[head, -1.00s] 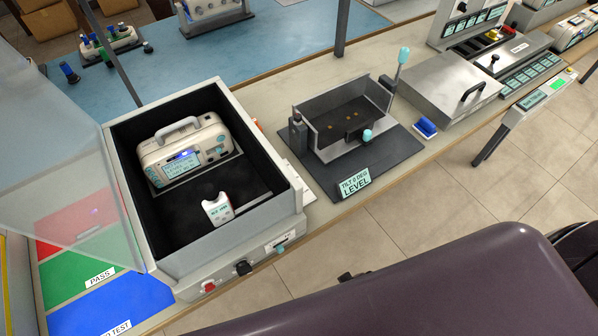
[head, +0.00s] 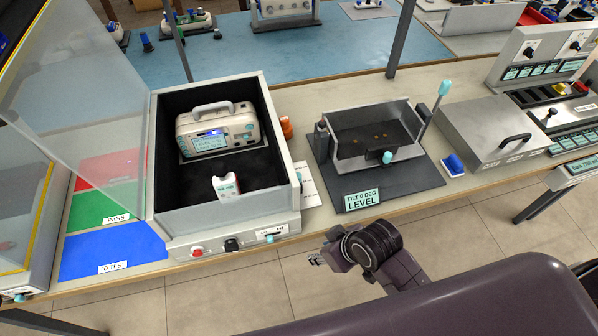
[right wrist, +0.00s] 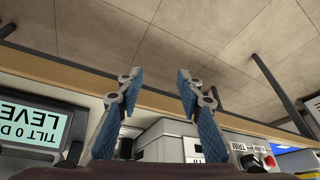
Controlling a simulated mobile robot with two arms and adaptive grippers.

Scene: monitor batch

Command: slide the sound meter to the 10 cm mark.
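A slot or rail runs along the dark floor; no 10 cm mark is readable. My right gripper (head: 318,258) is outside the box, in front of the bench and to the right of the meter. In the right wrist view the right gripper (right wrist: 160,78) has its fingers apart and is empty. My left gripper is not in view.
The box's clear lid (head: 85,100) stands raised at the left. A front panel with knobs (head: 232,243) juts out below the box. A tilt fixture (head: 375,185) labelled LEVEL stands to the right. Red, green and blue zones (head: 110,252) lie left of the box.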

